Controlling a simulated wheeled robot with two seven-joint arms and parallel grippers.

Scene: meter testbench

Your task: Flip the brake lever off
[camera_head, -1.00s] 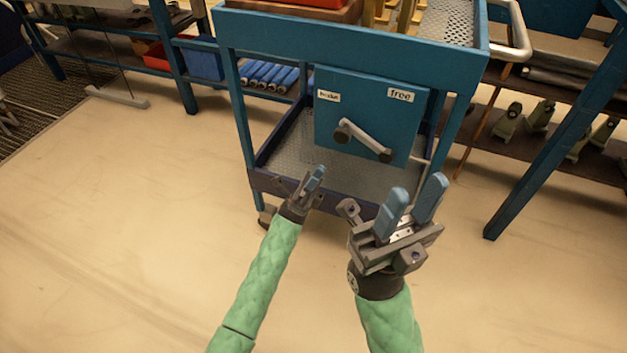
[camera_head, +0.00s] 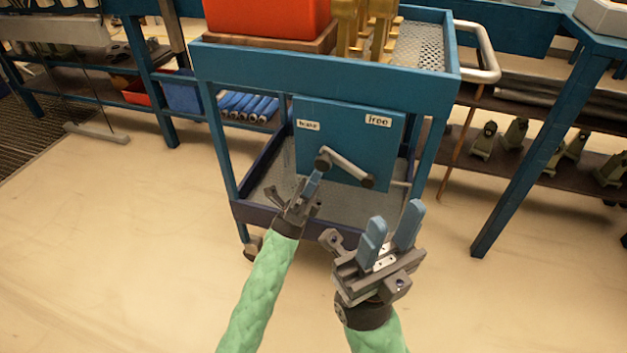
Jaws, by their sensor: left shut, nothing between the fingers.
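The brake lever (camera_head: 347,167) is a grey bar on a blue panel (camera_head: 350,122) on the cart's front. One dark round end sits at the upper left and another dark end at the lower right. A "brake" label (camera_head: 308,125) is at the panel's upper left and a "free" label (camera_head: 378,121) at its upper right. My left gripper (camera_head: 313,182) is shut and empty, just below the lever's upper-left end; I cannot tell whether it touches. My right gripper (camera_head: 390,232) is open and empty, below and right of the lever, in front of the cart.
The blue cart (camera_head: 320,67) carries a red box (camera_head: 266,17) and brass parts on top, with a pipe handle (camera_head: 482,50) at right. Its lower tray (camera_head: 262,212) is below the panel. A blue table leg (camera_head: 525,160) stands at right. The floor (camera_head: 120,230) at left is clear.

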